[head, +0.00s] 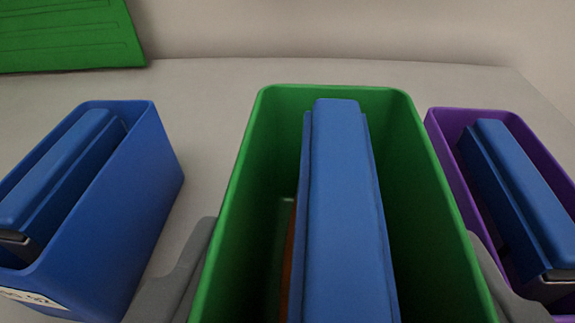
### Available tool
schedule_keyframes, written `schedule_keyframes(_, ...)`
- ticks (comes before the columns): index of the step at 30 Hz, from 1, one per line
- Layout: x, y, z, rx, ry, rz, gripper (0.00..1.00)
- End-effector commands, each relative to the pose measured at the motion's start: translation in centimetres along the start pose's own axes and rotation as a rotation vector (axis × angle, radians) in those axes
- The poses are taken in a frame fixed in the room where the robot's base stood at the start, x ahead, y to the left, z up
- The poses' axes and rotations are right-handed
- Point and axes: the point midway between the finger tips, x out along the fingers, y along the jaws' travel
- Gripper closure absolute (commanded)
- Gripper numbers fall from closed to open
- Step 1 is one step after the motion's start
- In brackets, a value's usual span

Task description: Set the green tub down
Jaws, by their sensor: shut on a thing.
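The green tub (249,180) fills the lower middle of the head view, close to the camera. It is open at the top and upright. A long blue battery-like block (345,200) stands inside it, and something orange-brown shows beside the block low on its left. My gripper (340,285) is shut on the green tub, with one grey finger at the tub's left side and one at its right. The fingertips are partly hidden behind the tub. The tub's base is out of sight, so I cannot tell whether it touches the surface.
A blue tub (150,190) with a blue block in it stands on the left. A purple tub (443,125) with another blue block stands close on the right. A green panel (70,35) is at the back left. Grey surface (210,85) is bare behind the tubs, before a pale wall.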

Motion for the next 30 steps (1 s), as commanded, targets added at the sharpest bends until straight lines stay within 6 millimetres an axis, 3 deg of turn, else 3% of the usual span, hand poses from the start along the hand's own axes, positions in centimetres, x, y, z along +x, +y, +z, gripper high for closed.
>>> schedule_keyframes(3, 1.9, -0.5, -0.3, 0.0, 0.0, 0.0, 0.75)
schedule_keyframes(9, 3.8, -0.9, -0.8, -0.001, 0.002, 0.001, 0.75)
schedule_keyframes(14, 4.3, -1.1, -0.7, -0.002, 0.001, 0.0, 0.75)
schedule_keyframes(23, 5.2, -1.1, 2.5, -0.003, -0.001, -0.001, 0.75)
schedule_keyframes(30, 5.2, -1.2, 2.4, -0.003, 0.002, -0.001, 0.75)
